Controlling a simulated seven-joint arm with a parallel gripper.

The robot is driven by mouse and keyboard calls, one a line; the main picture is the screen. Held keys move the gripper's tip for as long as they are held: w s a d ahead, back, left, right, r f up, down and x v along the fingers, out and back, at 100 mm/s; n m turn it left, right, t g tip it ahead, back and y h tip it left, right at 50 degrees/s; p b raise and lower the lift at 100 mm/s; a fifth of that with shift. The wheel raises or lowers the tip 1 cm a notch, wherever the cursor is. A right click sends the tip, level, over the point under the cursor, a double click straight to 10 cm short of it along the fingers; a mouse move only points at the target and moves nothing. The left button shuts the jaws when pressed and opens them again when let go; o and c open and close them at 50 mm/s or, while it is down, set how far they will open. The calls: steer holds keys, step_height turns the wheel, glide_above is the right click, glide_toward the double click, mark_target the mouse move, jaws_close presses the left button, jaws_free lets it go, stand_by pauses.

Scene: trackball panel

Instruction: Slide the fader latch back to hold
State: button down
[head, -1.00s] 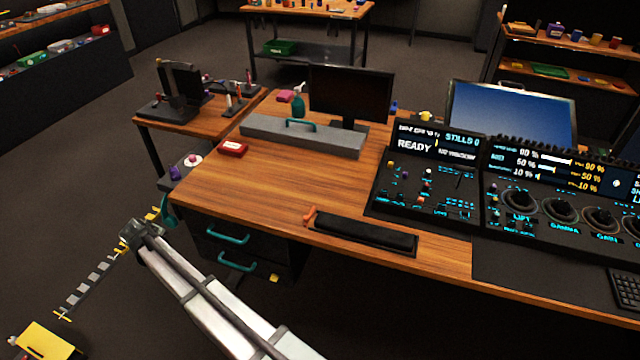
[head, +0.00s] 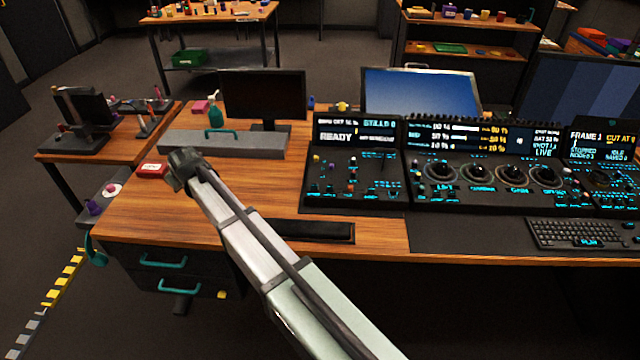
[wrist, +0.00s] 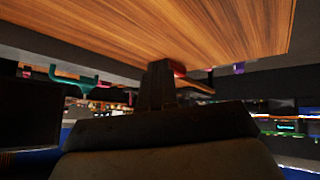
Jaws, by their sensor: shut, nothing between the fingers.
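The trackball panel (head: 515,190) is a dark desk console with a row of round trackballs and lit cyan labels. Beside it on the left is a console section (head: 335,192) with small coloured knobs, slots and a screen reading READY. The fader latch is too small to make out among these controls. My gripper (head: 178,172) is over the left part of the desk, well left of the consoles, beside a red box (head: 152,170). In the wrist view my gripper (wrist: 160,68) shows as dark fingers, shut and empty, with no panel control near them.
The wooden desk (head: 140,210) has bare room at left. A grey block with a teal handle (head: 225,144), a green spray bottle (head: 214,112) and a monitor (head: 262,95) stand behind my gripper. A black wrist rest (head: 310,231) lies by the front edge, partly behind my arm.

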steer(key=w+d+m, duration=0.1)
steer(key=w+d, duration=0.2)
steer(key=d, duration=0.5)
steer(key=w+d+m, duration=0.2)
steer(key=w+d, duration=0.1)
steer(key=d, duration=0.5)
steer(key=r+m+g, duration=0.1)
steer(key=r+m, duration=0.1)
steer(key=m, duration=0.3)
glide_above(350, 189)
steer(key=a, duration=0.7)
steer(key=shift+w+d+h, duration=0.15)
steer(key=shift+d+h, duration=0.05)
steer(key=shift+h, duration=0.1)
steer(key=s+d+r+m, duration=0.1)
steer(key=s+d, duration=0.3)
steer(key=d, duration=1.1)
steer(key=shift+r+m+y, duration=0.3)
steer(key=shift+m+y, duration=0.1)
steer(key=shift+m, duration=0.4)
steer(key=shift+s, duration=0.1)
steer(key=x, duration=1)
